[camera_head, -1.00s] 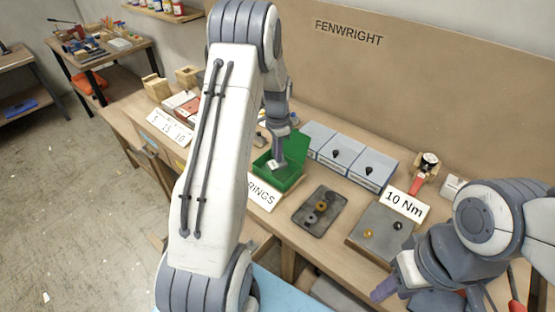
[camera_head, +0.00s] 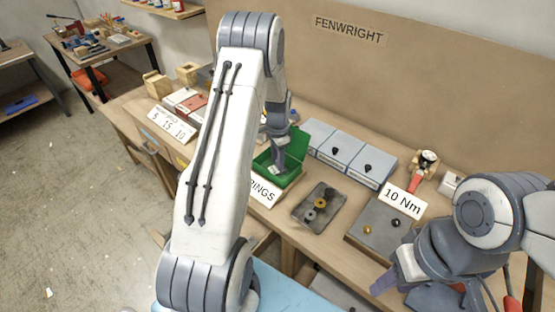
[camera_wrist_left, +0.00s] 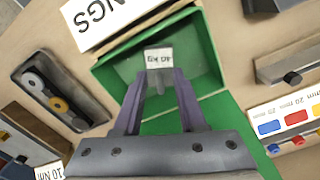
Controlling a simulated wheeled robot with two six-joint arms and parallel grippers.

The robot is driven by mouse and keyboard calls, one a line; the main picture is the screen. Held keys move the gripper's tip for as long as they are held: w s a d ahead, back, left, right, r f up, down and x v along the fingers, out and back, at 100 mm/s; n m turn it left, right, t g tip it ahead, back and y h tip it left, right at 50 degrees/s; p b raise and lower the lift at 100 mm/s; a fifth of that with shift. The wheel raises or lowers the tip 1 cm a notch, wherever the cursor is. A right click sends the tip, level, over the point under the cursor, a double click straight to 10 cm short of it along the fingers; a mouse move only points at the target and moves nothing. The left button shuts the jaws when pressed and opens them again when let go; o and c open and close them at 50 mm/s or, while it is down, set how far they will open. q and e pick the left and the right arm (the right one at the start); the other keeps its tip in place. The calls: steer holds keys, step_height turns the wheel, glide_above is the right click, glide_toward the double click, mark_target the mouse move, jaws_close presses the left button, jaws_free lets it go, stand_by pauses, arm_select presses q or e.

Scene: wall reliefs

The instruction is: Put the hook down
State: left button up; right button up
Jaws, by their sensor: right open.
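My left gripper (camera_head: 275,163) reaches down into the green box (camera_head: 262,178) on the bench. In the left wrist view its two purple fingers (camera_wrist_left: 160,78) stand apart. Between and just beyond their tips is a small grey piece, likely the hook (camera_wrist_left: 160,84), with a white tag (camera_wrist_left: 158,59) reading "40 kg". My right gripper (camera_head: 385,284) is open and empty at the bench's front right.
A white sign (camera_head: 262,192) ending in "RINGS" stands before the box. A dark tray (camera_head: 319,208) with rings lies to its right, then a grey plate (camera_head: 370,232) with a "10 Nm" sign (camera_head: 402,199). Grey lidded boxes (camera_head: 340,148) stand behind.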

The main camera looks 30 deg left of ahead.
arm_select(q)
steer(key=shift+r, duration=0.1)
steer(key=shift+r, duration=0.2)
step_height(320, 180, up, 11)
steer(key=b, duration=0.3)
steer(key=s+d+r, duration=0.1)
steer(key=d+r, duration=0.1)
steer(key=d, duration=0.4)
steer(key=s+d+r, duration=0.2)
steer(key=d, duration=0.4)
steer(key=s+d+r, duration=0.3)
steer(key=s+d, duration=0.6)
steer(key=d, duration=0.3)
steer(key=s+d, duration=0.2)
steer(key=s, duration=0.6)
steer(key=s+d+f+m+h, duration=0.1)
steer(key=s+d, duration=0.2)
steer(key=s, duration=0.6)
steer(key=shift+s+d, duration=0.2)
steer(key=shift+d, duration=0.05)
